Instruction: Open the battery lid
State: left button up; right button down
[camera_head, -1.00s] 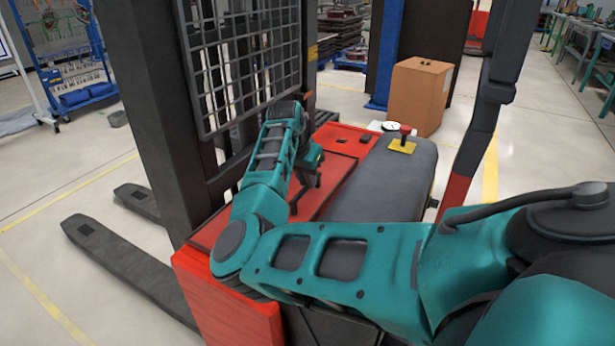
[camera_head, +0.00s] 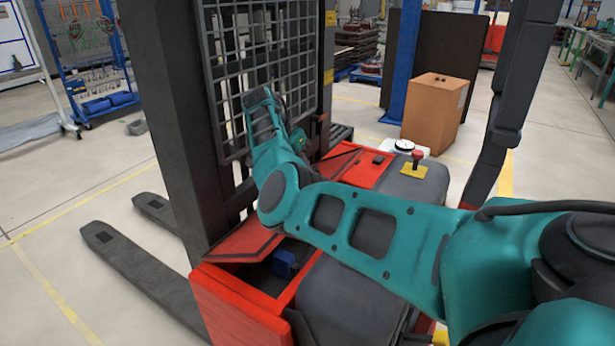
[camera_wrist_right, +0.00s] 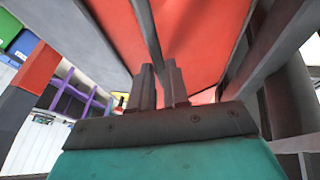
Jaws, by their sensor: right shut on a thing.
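The red battery lid (camera_head: 232,243) of the forklift is raised and tilted toward the mast in the head view. Part of the lid is hidden behind my right arm. Below it is an open compartment with a blue part (camera_head: 284,262) inside. In the right wrist view, the lid's red face (camera_wrist_right: 200,40) fills the top, with a dark bar (camera_wrist_right: 147,35) running along it. My right gripper (camera_wrist_right: 162,75) is shut on this bar, which looks like the lid's handle. In the head view my arm hides the fingers. My left gripper is in neither view.
The dark mesh guard (camera_head: 265,70) and mast stand close behind my right arm. A grey padded cover (camera_head: 345,295) lies right of the compartment. A red stop button (camera_head: 417,155) and a round gauge (camera_head: 404,145) are farther back. A cardboard box (camera_head: 435,112) stands behind.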

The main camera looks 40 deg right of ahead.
jog(key=shift+w+a, duration=0.4)
jog(key=shift+w, duration=0.2)
jog(key=shift+a, duration=0.15)
jog(key=c, duration=1.5)
grip_release()
jog(key=o, duration=0.3)
jog(key=shift+w+f, duration=0.2)
jog(key=shift+w, duration=0.05)
jog(key=shift+o, duration=0.2)
jog(key=v, duration=1.3)
jog(key=shift+s+d+r, duration=0.15)
jog(key=shift+d, duration=0.2)
